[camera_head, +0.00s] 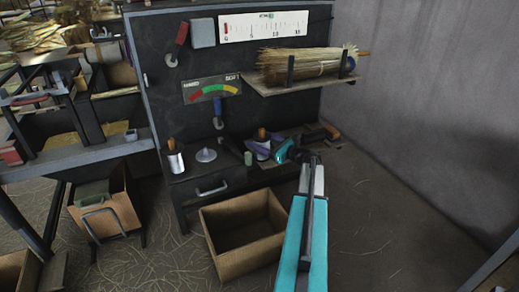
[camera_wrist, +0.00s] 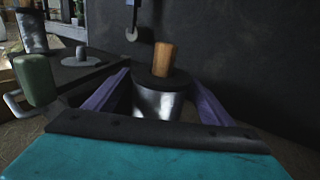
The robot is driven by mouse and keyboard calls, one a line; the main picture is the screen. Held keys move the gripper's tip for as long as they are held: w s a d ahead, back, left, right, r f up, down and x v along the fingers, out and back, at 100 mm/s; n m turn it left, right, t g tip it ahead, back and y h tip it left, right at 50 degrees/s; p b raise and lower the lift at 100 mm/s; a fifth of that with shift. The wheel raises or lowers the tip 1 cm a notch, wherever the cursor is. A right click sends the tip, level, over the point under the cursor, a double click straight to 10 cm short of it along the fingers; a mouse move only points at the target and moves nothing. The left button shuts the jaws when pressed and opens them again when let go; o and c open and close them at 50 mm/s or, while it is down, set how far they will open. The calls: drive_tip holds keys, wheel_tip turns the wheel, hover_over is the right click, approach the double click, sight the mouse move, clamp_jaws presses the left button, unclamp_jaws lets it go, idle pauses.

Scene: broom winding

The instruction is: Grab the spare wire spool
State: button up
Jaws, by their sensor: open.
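A wire spool (camera_wrist: 158,104) with silver winding, a dark top flange and a wooden peg stands on the bench in the wrist view. It also shows at the bench's right part in the head view (camera_head: 262,152), partly hidden by my gripper. My gripper (camera_wrist: 158,86) is open, with one purple finger on each side of this spool. I cannot tell whether the fingers touch it. A second silver spool (camera_head: 175,160) with a wooden peg stands farther left on the bench; its lower part shows in the wrist view (camera_wrist: 32,35). No label shows which is the spare.
A dark panel (camera_head: 150,60) rises behind the bench. A shelf (camera_head: 300,85) holding a straw bundle juts out above. An open box (camera_head: 240,245) sits below.

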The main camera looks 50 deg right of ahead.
drive_tip(key=shift+w+a, duration=0.15)
drive_tip(key=shift+w, duration=0.8)
drive_tip(key=shift+w+a, duration=0.15)
drive_tip(key=shift+w, duration=0.8)
drive_tip(key=c, duration=1.6)
drive_tip(key=shift+c, duration=0.2)
drive_tip(key=shift+r, duration=0.1)
wheel_tip(320, 180, up, 10)
drive_tip(key=p, duration=0.1)
drive_tip(key=shift+p, duration=0.3)
